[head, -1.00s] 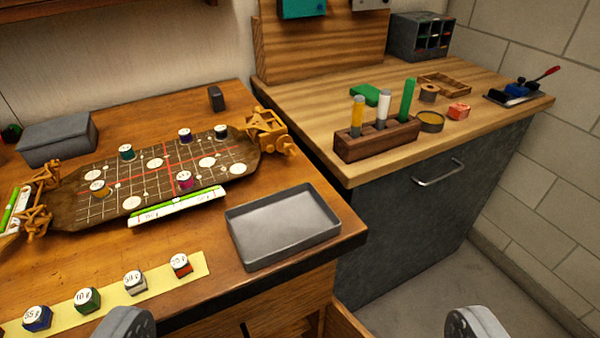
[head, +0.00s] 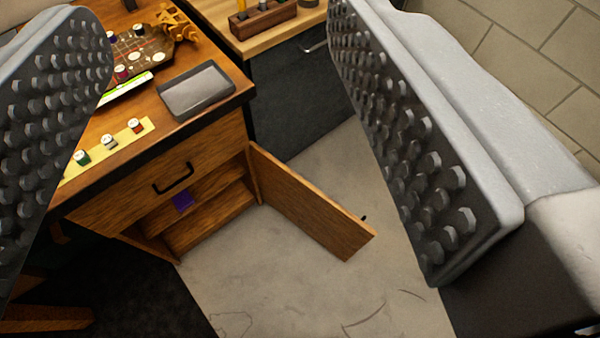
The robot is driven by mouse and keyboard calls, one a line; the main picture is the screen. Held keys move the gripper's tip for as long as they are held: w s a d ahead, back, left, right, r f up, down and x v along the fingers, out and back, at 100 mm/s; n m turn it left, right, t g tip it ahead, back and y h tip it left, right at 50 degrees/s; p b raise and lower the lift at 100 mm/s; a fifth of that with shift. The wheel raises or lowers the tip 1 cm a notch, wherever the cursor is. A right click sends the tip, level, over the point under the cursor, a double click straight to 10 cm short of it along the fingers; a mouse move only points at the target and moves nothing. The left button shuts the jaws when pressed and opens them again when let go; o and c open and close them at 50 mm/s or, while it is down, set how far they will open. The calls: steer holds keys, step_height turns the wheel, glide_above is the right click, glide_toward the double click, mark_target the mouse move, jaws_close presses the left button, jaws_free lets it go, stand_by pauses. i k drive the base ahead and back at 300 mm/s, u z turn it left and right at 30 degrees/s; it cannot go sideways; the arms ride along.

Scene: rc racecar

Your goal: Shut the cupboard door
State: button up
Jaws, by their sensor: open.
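The cupboard door (head: 308,203) is a wooden panel hinged at the right side of the cupboard under the workbench. It stands wide open, reaching out over the floor, with a small dark knob at its outer face. The cupboard (head: 212,215) shows its shelf and a purple item (head: 183,201) inside. My gripper (head: 215,145) is open and empty. Its two studded fingers stand large at the left and right of the picture, nearer to the camera than the door. The door shows between them and touches neither in the picture.
A drawer with a black handle (head: 173,178) is shut above the cupboard. On the workbench are a grey tray (head: 196,91) and a yellow strip (head: 110,147) with small pots. A dark cabinet (head: 300,95) stands behind. The grey floor (head: 290,275) before the door is clear.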

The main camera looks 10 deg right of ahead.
mark_target(341, 231)
steer(key=z, duration=1.7)
steer(key=i, duration=3.2)
steer(key=u, duration=1.15)
steer(key=i, duration=0.2)
steer(key=u, duration=0.5)
